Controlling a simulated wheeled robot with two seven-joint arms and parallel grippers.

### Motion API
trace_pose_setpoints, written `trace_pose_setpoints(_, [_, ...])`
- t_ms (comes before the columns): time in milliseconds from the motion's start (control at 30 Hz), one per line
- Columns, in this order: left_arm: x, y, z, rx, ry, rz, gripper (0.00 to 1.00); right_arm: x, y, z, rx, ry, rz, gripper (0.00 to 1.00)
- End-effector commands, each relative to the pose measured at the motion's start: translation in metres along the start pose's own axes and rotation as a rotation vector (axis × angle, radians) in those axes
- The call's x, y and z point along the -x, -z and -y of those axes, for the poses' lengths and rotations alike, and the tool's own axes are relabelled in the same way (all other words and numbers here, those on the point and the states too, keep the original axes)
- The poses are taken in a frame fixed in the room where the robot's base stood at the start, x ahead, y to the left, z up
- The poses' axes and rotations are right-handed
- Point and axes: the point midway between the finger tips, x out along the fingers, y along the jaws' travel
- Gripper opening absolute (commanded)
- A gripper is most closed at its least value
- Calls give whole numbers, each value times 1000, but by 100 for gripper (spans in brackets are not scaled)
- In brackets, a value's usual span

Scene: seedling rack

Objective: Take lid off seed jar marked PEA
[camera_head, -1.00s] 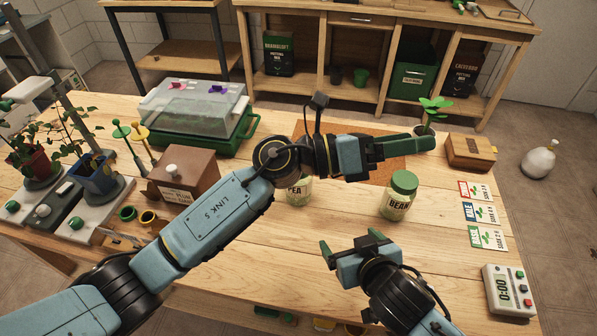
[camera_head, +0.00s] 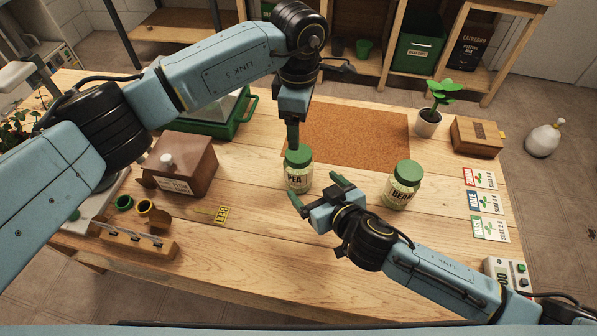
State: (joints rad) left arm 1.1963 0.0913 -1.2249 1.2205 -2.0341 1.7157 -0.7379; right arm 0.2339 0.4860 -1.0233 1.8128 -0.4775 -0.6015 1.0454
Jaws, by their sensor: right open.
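The jar marked PEA (camera_head: 297,182) stands upright on the wooden table with its green lid (camera_head: 299,160) on. My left gripper (camera_head: 292,146) points down at the lid from above. Its fingers line up in this view, so I cannot tell whether they are open or touch the lid. My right gripper (camera_head: 315,188) is open and empty, close in front and to the right of the PEA jar. One of its fingertips is near the jar's lower side; contact is unclear.
The jar marked BEAN (camera_head: 402,188), also green-lidded, stands to the right. A cork mat (camera_head: 350,135) lies behind. A brown box (camera_head: 183,165) stands to the left, and a yellow BEET tag (camera_head: 221,214) lies near it. A potted plant (camera_head: 428,122) is at the back right.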

Motion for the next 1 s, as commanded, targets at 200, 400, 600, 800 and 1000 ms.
trace_pose_setpoints(200, [0, 0, 0, 0, 1, 3, 72, -41, 2, 0, 2, 0, -2, 88])
trace_pose_setpoints(400, [0, -1, 0, 0, 1, 4, 72, -70, 1, 1, 1, 0, -1, 88])
trace_pose_setpoints(600, [0, -1, 0, 0, 1, 4, 72, -86, 0, 0, 1, 1, 0, 88])
trace_pose_setpoints(800, [0, -1, 0, 0, 1, 4, 72, -90, 0, 0, 0, 1, 0, 88])
trace_pose_setpoints(1000, [0, -1, 0, 0, 1, 4, 72, -90, 0, 0, 0, 0, 0, 88])
